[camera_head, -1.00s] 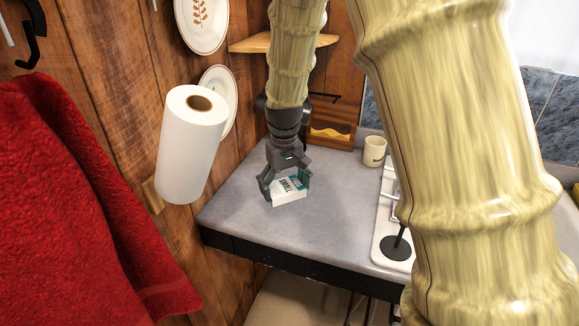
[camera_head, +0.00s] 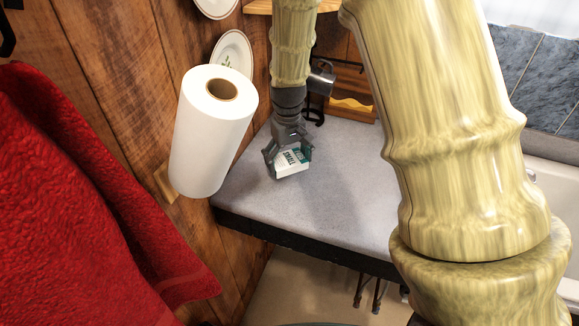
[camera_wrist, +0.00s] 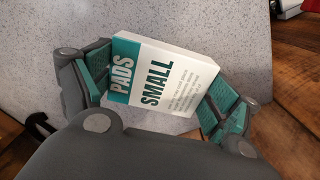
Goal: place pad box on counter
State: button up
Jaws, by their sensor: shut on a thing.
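The pad box (camera_head: 291,162) is a small white and teal carton. My gripper (camera_head: 288,160) is shut on it, with the box between its two fingers, over the left part of the grey counter (camera_head: 320,200). In the wrist view the pad box (camera_wrist: 163,76) shows the words "PADS" and "SMALL", and the teal finger pads of my gripper (camera_wrist: 160,88) are at its two sides. The grey speckled counter (camera_wrist: 235,25) lies behind the box. I cannot tell whether the box touches the counter.
A white paper roll (camera_head: 213,130) hangs on the wooden wall at the left. A red towel (camera_head: 80,190) hangs in front of it. A plate (camera_head: 232,52) is on the wall. The counter's front is clear, and a white basin (camera_head: 555,180) is at the right.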

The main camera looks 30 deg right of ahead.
aim_at(289, 178)
jog(key=shift+w+f, duration=0.3)
jog(key=shift+f, duration=0.05)
jog(key=shift+s+f, duration=0.2)
jog(key=shift+s, duration=0.15)
jog(key=shift+w+f+p, duration=0.1)
jog(key=shift+f+p, duration=0.55)
jog(key=shift+f, duration=1.05)
jog(key=shift+c, duration=0.5)
jog(key=shift+s+r, duration=0.2)
jog(key=shift+s, duration=0.15)
jog(key=shift+f, duration=0.1)
jog(key=o, duration=0.9)
jog(key=shift+w+f, duration=0.15)
jog(key=shift+w, duration=0.1)
jog(key=shift+s, duration=0.15)
